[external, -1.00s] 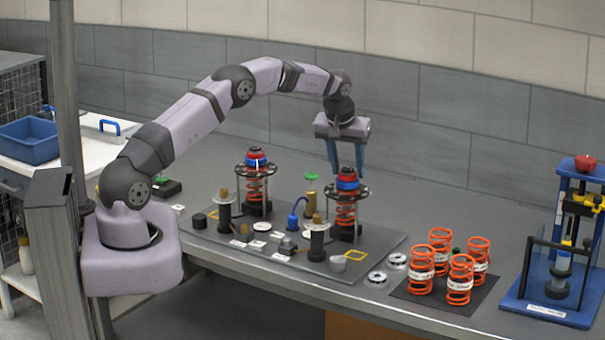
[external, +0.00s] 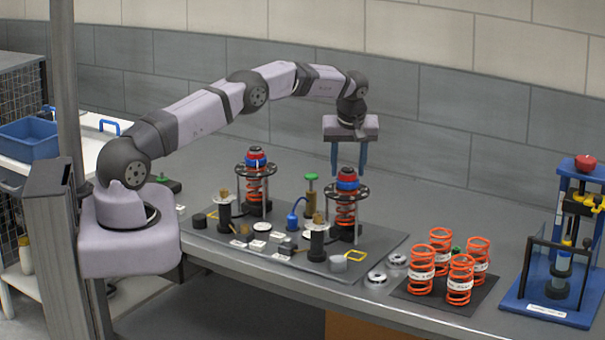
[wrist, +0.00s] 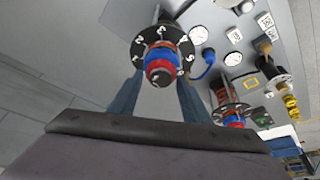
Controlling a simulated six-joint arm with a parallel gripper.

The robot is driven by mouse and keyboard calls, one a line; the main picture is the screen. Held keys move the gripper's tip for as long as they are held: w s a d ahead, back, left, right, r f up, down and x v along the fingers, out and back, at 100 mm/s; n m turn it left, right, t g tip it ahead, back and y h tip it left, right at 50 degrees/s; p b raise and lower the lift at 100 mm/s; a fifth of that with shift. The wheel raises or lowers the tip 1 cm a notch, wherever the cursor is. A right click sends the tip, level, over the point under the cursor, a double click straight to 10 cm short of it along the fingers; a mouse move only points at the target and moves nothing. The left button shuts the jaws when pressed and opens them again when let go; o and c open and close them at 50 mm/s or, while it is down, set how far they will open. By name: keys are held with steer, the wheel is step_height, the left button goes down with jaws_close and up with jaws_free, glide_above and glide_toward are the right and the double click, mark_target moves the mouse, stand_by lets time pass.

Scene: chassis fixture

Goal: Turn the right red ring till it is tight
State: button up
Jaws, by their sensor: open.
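The right red ring (external: 348,173) sits above a blue ring (external: 347,184) on top of the right spring assembly (external: 346,212), which stands upright on the grey board. In the wrist view the red ring (wrist: 159,65) lies between my two fingers, with the blue ring partly behind it. My gripper (external: 348,171) is open, pointing down, with its blue fingers on either side of the assembly's top. It also shows in the wrist view (wrist: 159,75). I cannot tell whether either finger touches the ring.
A matching left assembly (external: 255,180) stands on the board. Small fittings, a green-topped post (external: 311,190) and a blue hooked part (external: 293,216) are around them. Several loose orange springs (external: 460,280) and a blue press (external: 560,250) stand at right.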

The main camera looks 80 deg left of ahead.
steer(key=shift+c, duration=0.6)
steer(key=c, duration=0.7)
steer(key=shift+f+m+b, duration=0.15)
steer(key=shift+m+b, duration=0.45)
steer(key=shift+b, duration=0.2)
steer(key=m+t+b, duration=0.1)
steer(key=m, duration=0.1)
steer(key=shift+m+h, duration=0.3)
steer(key=shift+m+t+h+p, duration=0.35)
steer(key=shift+m+t+h, duration=0.2)
steer(key=shift+m, duration=1.15)
steer(key=shift+m+t+h+p, duration=0.3)
steer(key=shift+m+t+h, duration=0.2)
steer(key=shift+m, duration=1.2)
steer(key=shift+m+t+h, duration=0.35)
steer(key=shift+m+h, duration=0.3)
steer(key=shift+m, duration=1.25)
steer(key=shift+m+h+p, duration=0.6)
steer(key=shift+m+p, duration=0.3)
steer(key=shift+m, duration=0.5)
steer(key=o, duration=0.8)
